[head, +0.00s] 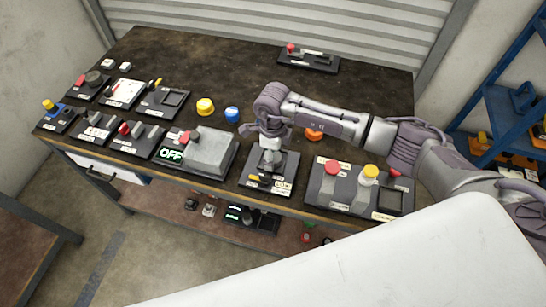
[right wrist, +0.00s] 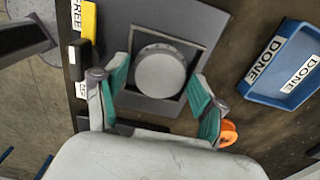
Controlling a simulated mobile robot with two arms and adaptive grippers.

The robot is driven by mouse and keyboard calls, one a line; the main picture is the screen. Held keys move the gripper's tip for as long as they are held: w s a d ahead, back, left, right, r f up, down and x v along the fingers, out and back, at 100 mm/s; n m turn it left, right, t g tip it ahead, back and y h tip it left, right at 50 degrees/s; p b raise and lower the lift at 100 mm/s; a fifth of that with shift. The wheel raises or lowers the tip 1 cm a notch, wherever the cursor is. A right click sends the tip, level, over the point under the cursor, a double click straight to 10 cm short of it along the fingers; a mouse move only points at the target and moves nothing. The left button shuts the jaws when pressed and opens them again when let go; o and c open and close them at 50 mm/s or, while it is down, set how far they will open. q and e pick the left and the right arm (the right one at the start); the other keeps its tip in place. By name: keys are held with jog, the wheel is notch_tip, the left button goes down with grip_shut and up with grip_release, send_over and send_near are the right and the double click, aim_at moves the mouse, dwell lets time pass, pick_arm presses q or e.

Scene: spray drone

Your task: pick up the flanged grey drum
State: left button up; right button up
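The flanged grey drum (right wrist: 160,72) sits in a square recess of a dark station (right wrist: 190,22) in the right wrist view. In the head view the drum (head: 271,158) shows at the front edge of the workbench, partly covered by my right gripper (head: 268,132). My right gripper (right wrist: 160,92) is open, its teal-padded fingers apart on either side of the drum in the picture. I see no contact between the fingers and the drum. My left gripper is in neither view.
A blue DONE tray (right wrist: 284,68) and an orange object (right wrist: 229,134) lie near the station. A grey OFF box (head: 210,152) stands to the left, and a station with red and yellow knobs (head: 345,195) to the right. The bench's back middle is clear.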

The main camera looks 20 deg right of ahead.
jog(key=c, duration=0.8)
jog(key=shift+c, duration=0.2)
